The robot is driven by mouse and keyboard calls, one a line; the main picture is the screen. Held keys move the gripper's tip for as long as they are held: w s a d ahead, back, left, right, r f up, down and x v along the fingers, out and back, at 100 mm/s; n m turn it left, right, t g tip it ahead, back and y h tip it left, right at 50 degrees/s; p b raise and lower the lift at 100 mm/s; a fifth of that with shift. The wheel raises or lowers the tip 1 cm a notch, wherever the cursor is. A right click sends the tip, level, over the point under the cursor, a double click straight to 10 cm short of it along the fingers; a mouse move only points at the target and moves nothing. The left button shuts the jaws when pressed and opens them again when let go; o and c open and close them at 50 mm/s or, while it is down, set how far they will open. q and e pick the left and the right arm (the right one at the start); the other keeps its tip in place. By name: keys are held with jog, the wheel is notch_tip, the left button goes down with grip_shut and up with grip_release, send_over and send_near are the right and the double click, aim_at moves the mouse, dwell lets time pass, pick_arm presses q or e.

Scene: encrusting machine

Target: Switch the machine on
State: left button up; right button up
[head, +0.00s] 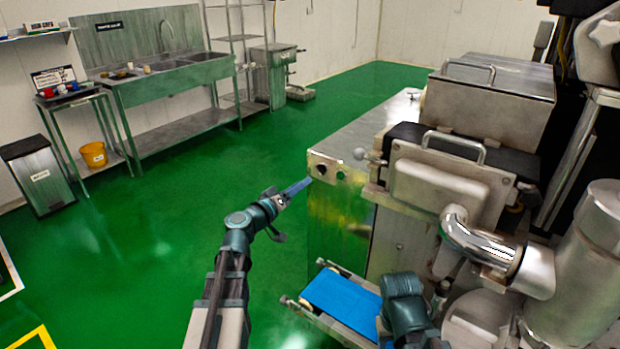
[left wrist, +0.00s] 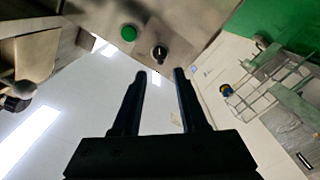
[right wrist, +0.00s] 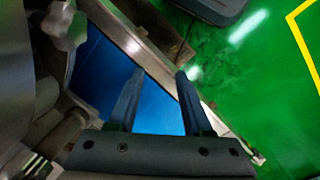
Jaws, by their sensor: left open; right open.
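The steel machine (head: 350,135) stands right of centre in the head view, with a small control panel (head: 316,160) on its near end. In the left wrist view the panel carries a black rotary knob (left wrist: 159,52) and a green button (left wrist: 129,33). My left gripper (head: 298,187) is open and empty, pointing at the panel. In the left wrist view its fingertips (left wrist: 160,74) lie just below the knob, one to each side, apparently short of it. My right gripper (right wrist: 160,75) is open and empty above the blue conveyor belt (right wrist: 105,75).
The blue belt (head: 343,304) juts out low in front of the machine. A bent steel pipe (head: 480,240) and a cylinder (head: 590,260) crowd the right side. A sink bench (head: 165,80) stands along the far wall. Green floor left of the machine is clear.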

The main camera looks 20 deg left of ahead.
pick_arm(q)
jog(key=v, duration=0.5)
jog(key=shift+s+a, duration=0.15)
jog(key=shift+s, duration=0.2)
